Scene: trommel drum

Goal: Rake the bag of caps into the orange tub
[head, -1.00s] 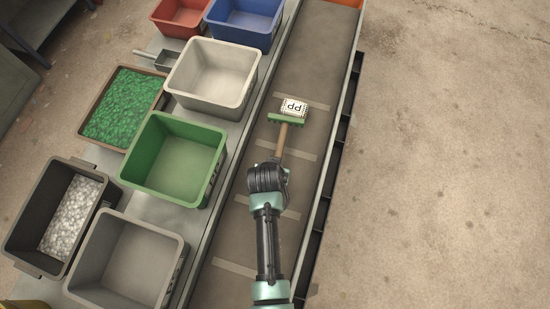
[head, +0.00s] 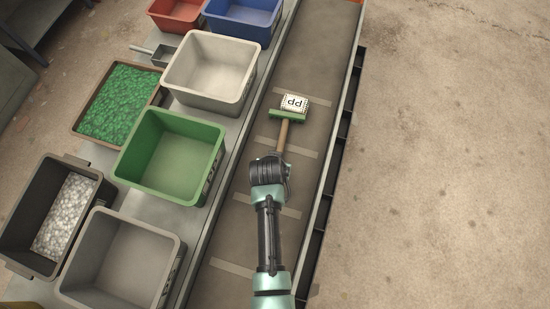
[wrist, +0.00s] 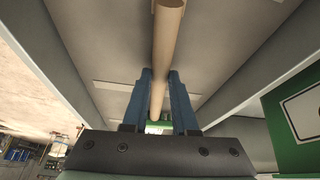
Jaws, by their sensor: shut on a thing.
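The bag of caps (head: 295,102) is a small, pale packet with a black-lettered label, lying flat on the grey belt. A rake with a wooden handle (head: 283,137) and a green head (head: 288,114) lies along the belt. Its head is at the near edge of the bag; I cannot tell if they touch. My gripper (head: 281,160) is shut on the rake handle. In the wrist view, the blue fingers of my gripper (wrist: 160,76) flank the handle (wrist: 165,38). Only an orange sliver (head: 356,1), possibly the orange tub, shows at the belt's far end.
Left of the belt stand a green bin (head: 130,160), a white bin (head: 172,72), grey bins (head: 175,245), a blue bin (head: 240,32) and a red bin (head: 176,25). Raised rails (head: 345,90) border the belt. The belt beyond the bag is clear.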

